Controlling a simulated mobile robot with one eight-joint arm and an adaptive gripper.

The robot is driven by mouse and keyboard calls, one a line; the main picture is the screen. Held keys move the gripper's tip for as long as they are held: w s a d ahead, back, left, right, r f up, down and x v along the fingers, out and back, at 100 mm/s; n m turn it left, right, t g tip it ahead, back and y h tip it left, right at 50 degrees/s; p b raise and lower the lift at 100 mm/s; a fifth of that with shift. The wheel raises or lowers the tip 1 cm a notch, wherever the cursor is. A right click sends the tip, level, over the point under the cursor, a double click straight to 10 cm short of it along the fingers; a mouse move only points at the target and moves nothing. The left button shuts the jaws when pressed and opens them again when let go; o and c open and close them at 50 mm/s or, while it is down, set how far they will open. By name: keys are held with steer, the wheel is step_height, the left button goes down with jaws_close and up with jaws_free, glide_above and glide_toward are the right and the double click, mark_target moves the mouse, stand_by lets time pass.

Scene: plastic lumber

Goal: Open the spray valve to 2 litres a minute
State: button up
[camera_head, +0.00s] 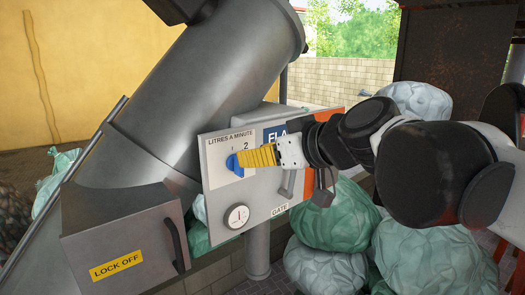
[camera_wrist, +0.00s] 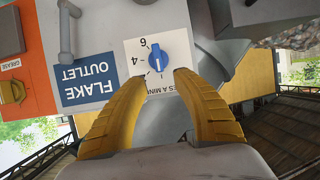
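I cannot tell the exact setting. My gripper (camera_head: 247,160) has yellow fingers pointing at the knob from the right. In the wrist view my gripper (camera_wrist: 161,78) is open, with the knob just beyond the fingertips. I cannot tell whether they touch it. The fingers partly hide the dial in the head view.
A blue "FLAKE OUTLET" sign (camera_wrist: 88,79) is beside the dial. A round gauge (camera_head: 237,216) and a "GATE" label (camera_head: 279,210) sit below. A grey "LOCK OFF" box (camera_head: 125,240) stands left, under a large metal duct (camera_head: 215,80). Bagged bundles (camera_head: 335,215) lie beneath my arm.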

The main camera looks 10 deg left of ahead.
mark_target(238, 165)
steer(key=p+x, duration=0.1)
steer(key=x, duration=0.6)
steer(key=shift+w+f, duration=0.1)
steer(key=shift+f, duration=0.05)
jaws_close()
